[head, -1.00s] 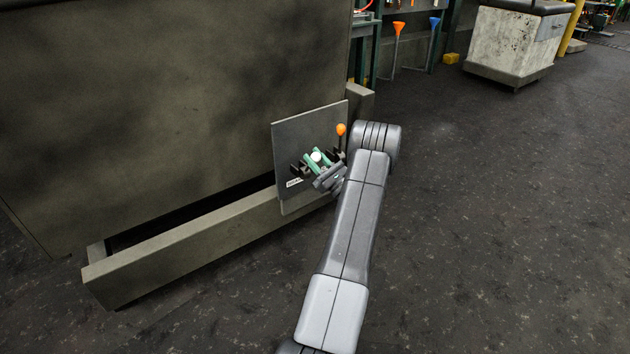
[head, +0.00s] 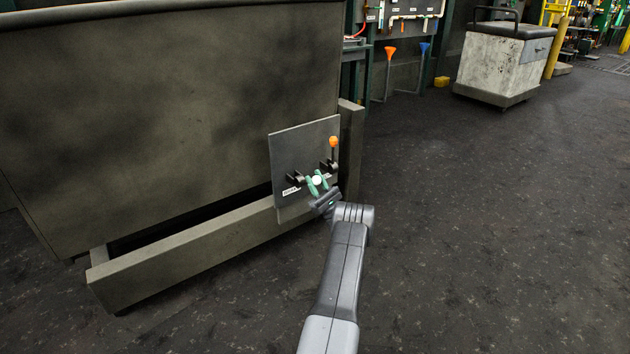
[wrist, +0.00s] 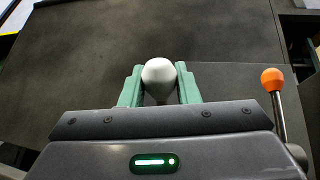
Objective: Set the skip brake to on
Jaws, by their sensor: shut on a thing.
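A grey panel (head: 290,150) is fixed to the side of a large dark skip (head: 170,110). Two levers are mounted on it: one with a white knob (head: 317,180) and one with an orange knob (head: 333,142). My gripper (head: 318,184) has its green fingers on either side of the white knob and is shut on it; the wrist view shows the white knob (wrist: 159,78) between the fingertips. The orange-knobbed lever (wrist: 272,80) stands upright to the right, apart from the gripper. A small white label (head: 291,191) is on the panel, its text too small to read.
The skip's base rail (head: 200,247) runs along the floor to the left. A pale bin (head: 497,65), a yellow block (head: 441,81) and orange and blue funnels (head: 390,52) are at the back. The dark floor to the right is open.

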